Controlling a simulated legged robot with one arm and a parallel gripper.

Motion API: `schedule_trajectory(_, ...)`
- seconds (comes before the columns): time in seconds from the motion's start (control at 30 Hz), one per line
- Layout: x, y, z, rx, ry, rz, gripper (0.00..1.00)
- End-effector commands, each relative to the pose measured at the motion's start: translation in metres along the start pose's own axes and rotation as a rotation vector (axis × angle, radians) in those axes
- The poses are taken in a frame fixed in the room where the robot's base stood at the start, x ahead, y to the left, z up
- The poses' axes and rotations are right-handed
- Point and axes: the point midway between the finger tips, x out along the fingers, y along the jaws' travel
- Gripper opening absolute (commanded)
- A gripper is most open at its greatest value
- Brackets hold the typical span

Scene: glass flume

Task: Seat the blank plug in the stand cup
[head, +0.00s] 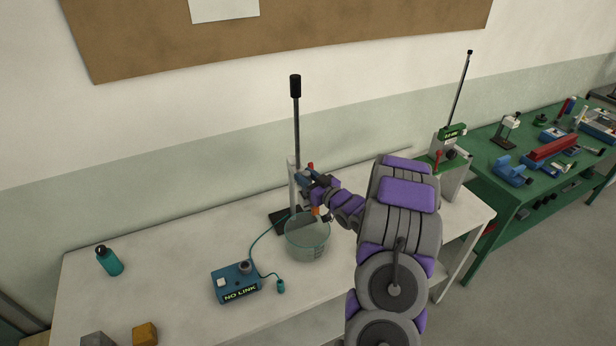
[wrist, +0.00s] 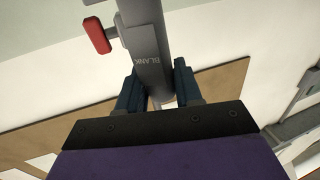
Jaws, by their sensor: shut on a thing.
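In the head view, my gripper (head: 306,183) is beside the upright of the stand (head: 297,122), which has a black top and a dark base (head: 281,219). The plug is too small to make out there. I cannot clearly pick out the stand cup.
A clear glass vessel (head: 307,248) stands just in front of the stand, below my gripper. A teal box reading NO LINK (head: 236,285) has a cable near it.

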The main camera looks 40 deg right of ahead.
Motion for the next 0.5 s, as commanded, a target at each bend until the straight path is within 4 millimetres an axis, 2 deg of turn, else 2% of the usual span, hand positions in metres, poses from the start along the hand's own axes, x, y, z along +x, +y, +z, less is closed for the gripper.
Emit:
schedule_trajectory(0.17, 0.0007, -0.0033, 0.0013, 0.003, -0.003, -0.007, 0.0)
schedule_trajectory(0.2, 0.0007, -0.0034, 0.0013, 0.003, -0.003, -0.007, 0.36)
schedule_trajectory(0.5, -0.0003, 0.0002, 0.0009, 0.004, -0.001, -0.004, 0.65)
